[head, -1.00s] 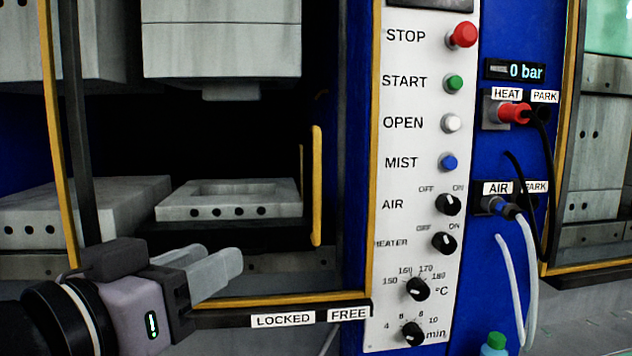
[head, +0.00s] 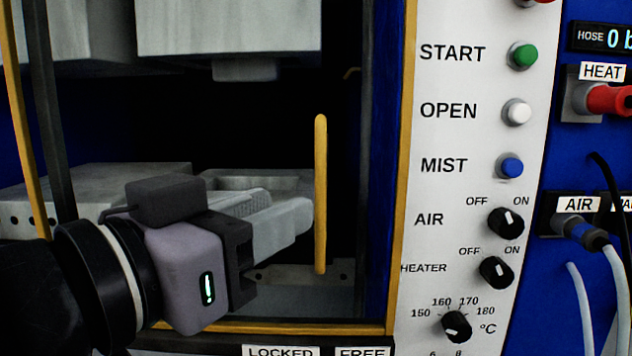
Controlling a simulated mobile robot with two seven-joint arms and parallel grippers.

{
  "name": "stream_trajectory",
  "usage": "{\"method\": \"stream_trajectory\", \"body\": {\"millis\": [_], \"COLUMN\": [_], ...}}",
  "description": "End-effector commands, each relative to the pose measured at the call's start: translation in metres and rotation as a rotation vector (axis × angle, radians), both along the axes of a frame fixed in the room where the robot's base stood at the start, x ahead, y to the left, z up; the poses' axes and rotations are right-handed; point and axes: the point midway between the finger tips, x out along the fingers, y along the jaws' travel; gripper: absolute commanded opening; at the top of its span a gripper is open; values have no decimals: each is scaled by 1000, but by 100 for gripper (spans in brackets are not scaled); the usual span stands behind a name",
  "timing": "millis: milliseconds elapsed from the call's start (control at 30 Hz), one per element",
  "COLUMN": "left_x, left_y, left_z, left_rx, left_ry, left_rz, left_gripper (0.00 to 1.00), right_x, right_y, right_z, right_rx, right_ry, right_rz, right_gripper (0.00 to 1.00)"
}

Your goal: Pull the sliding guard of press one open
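The sliding guard of press one shows as a yellow-edged frame around the dark opening, with its bottom rail (head: 290,328) low in the view. Its upright yellow handle (head: 320,190) stands at the right of the opening. My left gripper (head: 288,205) points right, with its fingertips just left of the handle at about mid-height. Its two pale fingers look parted, with nothing seen between them. I cannot tell whether a fingertip touches the handle. My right gripper is not in view.
Behind the guard are a grey lower mould block (head: 130,180) and an upper block (head: 228,25). To the right is a white control panel (head: 440,200) with buttons and knobs. Beyond it are the red HEAT plug (head: 608,100) and the AIR hose connector (head: 580,232).

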Motion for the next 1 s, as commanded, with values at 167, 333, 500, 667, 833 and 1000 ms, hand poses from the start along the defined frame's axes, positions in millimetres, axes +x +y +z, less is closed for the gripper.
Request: {"method": "stream_trajectory", "body": {"millis": [167, 333, 500, 667, 833, 1000], "left_x": [9, 21, 41, 51, 53, 53], "left_y": [-6, -14, -28, -34, -36, -36], "left_z": [6, 1, 0, 0, 0, 0], "left_rx": [2, 4, 2, 2, 2, 1], "left_ry": [5, 2, 0, 0, -1, -2], "left_rz": [1, 0, -1, -1, -1, -1], "left_gripper": [38, 38, 38, 38, 38, 38], "right_x": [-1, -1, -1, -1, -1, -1], "right_y": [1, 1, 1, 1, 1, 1], "right_z": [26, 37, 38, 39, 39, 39], "right_rx": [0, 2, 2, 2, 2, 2], "right_ry": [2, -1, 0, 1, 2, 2], "right_rz": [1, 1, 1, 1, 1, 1], "right_gripper": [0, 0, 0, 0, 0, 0]}}
